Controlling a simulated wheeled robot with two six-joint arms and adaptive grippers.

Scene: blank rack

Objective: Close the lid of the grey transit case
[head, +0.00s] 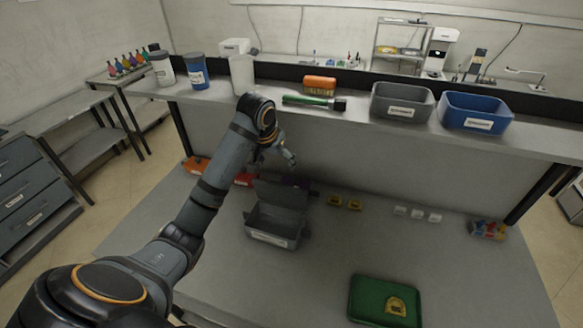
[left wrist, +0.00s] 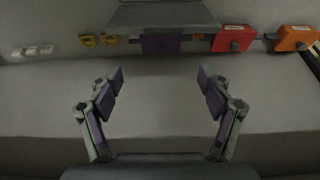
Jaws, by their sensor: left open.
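The grey transit case (head: 272,238) stands on the lower bench surface with a white label on its front. Its lid (head: 281,193) is raised at the back, and the case is open. In the left wrist view a grey panel that looks like the lid (left wrist: 165,14) shows at the top edge. My left gripper (head: 289,157) is above and behind the raised lid, apart from it. In the left wrist view its two fingers (left wrist: 160,82) are spread wide with nothing between them. My right gripper is in neither view.
Orange (head: 196,165), red (head: 243,180) and purple (left wrist: 160,44) items line the back, with yellow pieces (head: 334,200) and white pieces (head: 416,214) farther right. A green tray (head: 361,310) lies front right. The shelf above holds bins (head: 401,104) and bottles.

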